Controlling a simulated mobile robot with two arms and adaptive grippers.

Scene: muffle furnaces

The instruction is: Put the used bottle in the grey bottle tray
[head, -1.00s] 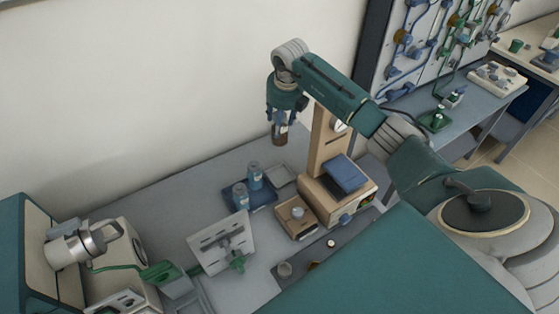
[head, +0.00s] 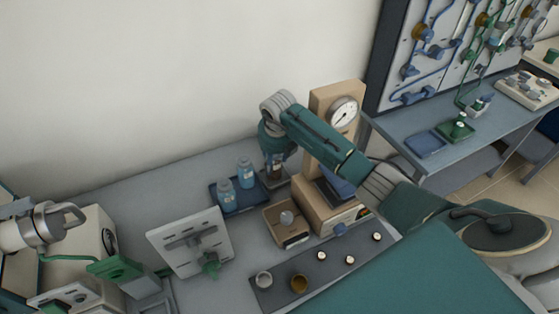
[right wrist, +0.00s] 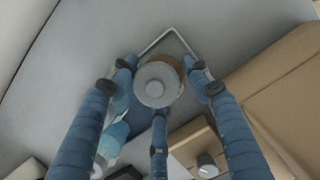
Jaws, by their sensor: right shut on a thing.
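My right gripper (head: 276,156) is shut on the used bottle (head: 275,172), a brown bottle held upright. In the right wrist view, the fingers (right wrist: 160,78) close around the bottle, whose round grey cap (right wrist: 157,86) faces the camera. The grey bottle tray (head: 265,183) lies just below the bottle, mostly hidden by it and the gripper. Its thin light rim (right wrist: 172,31) shows behind the bottle in the right wrist view. I cannot tell whether the bottle's base touches the tray.
A blue tray (head: 238,208) with two blue bottles (head: 246,173) stands close on the left. A wooden gauge stand (head: 318,105) and a wooden box (head: 290,233) stand close on the right. A dark strip with small pots (head: 315,274) and a white panel (head: 188,245) are in front.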

